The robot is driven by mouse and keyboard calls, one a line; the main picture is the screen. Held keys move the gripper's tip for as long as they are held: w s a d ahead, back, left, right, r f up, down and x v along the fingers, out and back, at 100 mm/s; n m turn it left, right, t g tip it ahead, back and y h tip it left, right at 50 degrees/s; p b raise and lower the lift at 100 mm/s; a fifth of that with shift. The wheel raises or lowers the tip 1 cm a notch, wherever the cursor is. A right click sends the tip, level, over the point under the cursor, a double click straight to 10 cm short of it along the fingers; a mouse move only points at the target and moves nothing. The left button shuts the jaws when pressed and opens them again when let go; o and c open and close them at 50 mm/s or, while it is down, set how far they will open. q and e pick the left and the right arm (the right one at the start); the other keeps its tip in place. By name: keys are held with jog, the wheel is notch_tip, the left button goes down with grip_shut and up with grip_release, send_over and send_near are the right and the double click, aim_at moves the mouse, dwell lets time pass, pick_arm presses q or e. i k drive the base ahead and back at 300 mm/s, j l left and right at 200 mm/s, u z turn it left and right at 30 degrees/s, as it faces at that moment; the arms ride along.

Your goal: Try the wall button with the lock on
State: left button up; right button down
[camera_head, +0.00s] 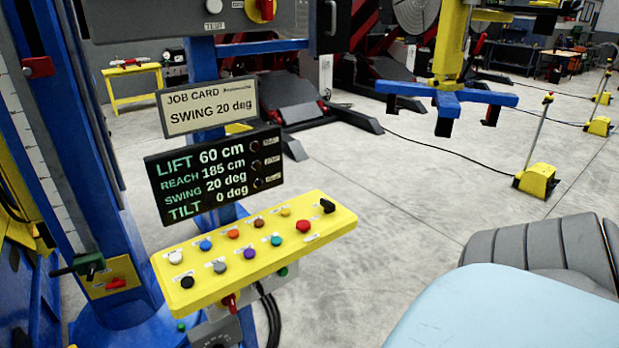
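A grey box (165,20) is at the top left, partly cut off by the frame edge. It carries a white round button (214,6) above a small label that seems to read TEST. Beside it is a red switch (266,9) on a yellow plate; I cannot tell its setting. A black display (215,208) reads LIFT 60 cm, REACH 185 cm, SWING 20 deg, TILT 0 deg. The job card (208,105) above it reads SWING 20 deg. A yellow console (325,222) with several coloured buttons stands below. Neither of my grippers is in view.
A yellow column with a blue-armed fixture (447,97) hangs at upper right. A yellow-footed post (537,180) stands on the floor. Grey floor (400,190) is open between console and post.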

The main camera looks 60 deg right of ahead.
aim_at(233, 234)
jog(key=z, duration=1.4)
